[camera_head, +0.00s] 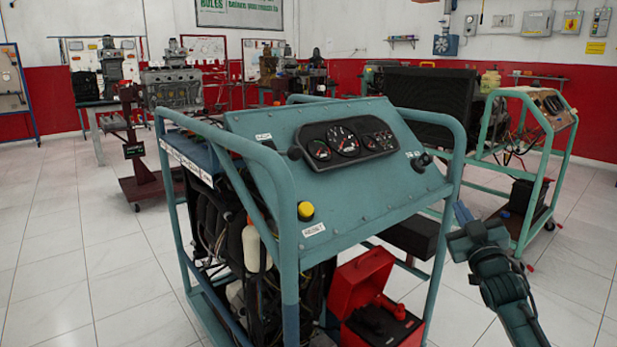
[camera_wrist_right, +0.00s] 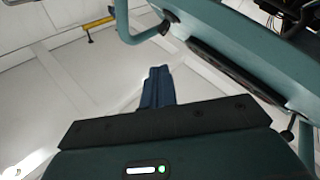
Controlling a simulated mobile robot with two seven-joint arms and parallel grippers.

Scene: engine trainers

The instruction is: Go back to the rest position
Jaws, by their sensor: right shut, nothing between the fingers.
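My right gripper (camera_head: 462,213) is at the right of the head view, beside the right side of the teal engine trainer (camera_head: 330,200). Its dark arm comes up from the bottom edge. In the right wrist view its blue fingers (camera_wrist_right: 157,86) are together with nothing between them, over pale floor. The gripper looks apart from the trainer frame. My left gripper is not in view.
The trainer has a gauge panel (camera_head: 347,139) and a yellow button (camera_head: 306,210). A red box (camera_head: 362,280) sits low in its frame. A second teal frame (camera_head: 547,185) stands at the right. Open tiled floor (camera_head: 70,250) lies at the left.

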